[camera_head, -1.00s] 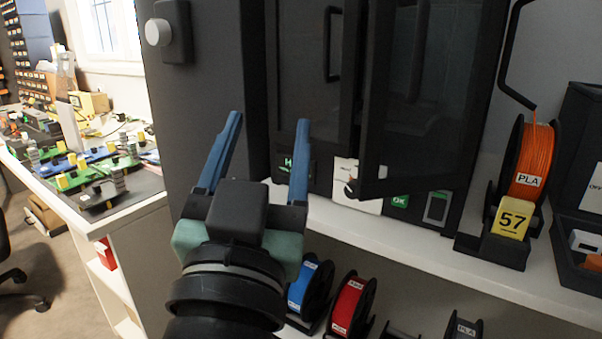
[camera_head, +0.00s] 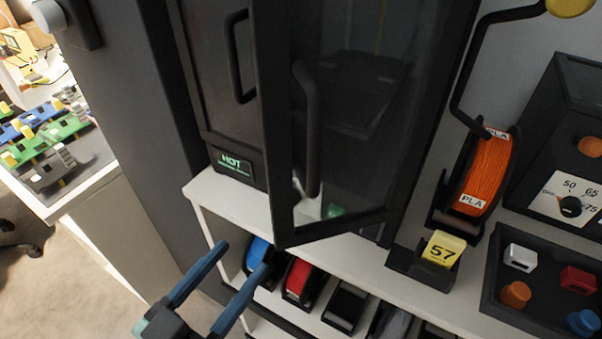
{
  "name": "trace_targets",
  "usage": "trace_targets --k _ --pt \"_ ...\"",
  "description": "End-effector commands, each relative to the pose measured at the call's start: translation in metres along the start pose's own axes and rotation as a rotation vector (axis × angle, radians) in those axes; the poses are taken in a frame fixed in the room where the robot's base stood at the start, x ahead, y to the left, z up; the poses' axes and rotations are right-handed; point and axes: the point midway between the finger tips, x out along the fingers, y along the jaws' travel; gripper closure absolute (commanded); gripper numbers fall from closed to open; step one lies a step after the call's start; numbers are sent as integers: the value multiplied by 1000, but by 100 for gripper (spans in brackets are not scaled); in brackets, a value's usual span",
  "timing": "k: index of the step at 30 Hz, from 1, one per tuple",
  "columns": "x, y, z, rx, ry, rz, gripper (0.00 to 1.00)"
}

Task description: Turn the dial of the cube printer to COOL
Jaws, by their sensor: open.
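The cube printer (camera_head: 225,95) is a dark cabinet on a white shelf. Its glazed door (camera_head: 278,160) with a black bar handle (camera_head: 307,125) stands ajar toward me. A small display (camera_head: 232,164) at its lower left reads HOT in green. Behind the door glass, a pale panel (camera_head: 306,208) and a green patch (camera_head: 335,211) show dimly; the printer's dial cannot be made out there. My gripper (camera_head: 243,258) is open and empty, its two blue fingers below and left of the door's lower corner, in front of the lower shelf.
An orange PLA spool (camera_head: 487,172) and a yellow block marked 57 (camera_head: 441,250) stand right of the printer. Farther right is a box with a black knob (camera_head: 570,206) on a numbered scale, and a tray (camera_head: 497,290) of small blocks. Spools fill the lower shelf.

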Motion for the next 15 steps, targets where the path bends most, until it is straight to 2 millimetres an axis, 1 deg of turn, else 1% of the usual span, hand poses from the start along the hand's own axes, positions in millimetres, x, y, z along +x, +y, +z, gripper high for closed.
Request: trace_targets --k 2,5,15 --pt "5 0 0 0 1 2 34" --pt "18 1 -1 0 1 4 34" --pt "89 1 -2 1 1 4 34"
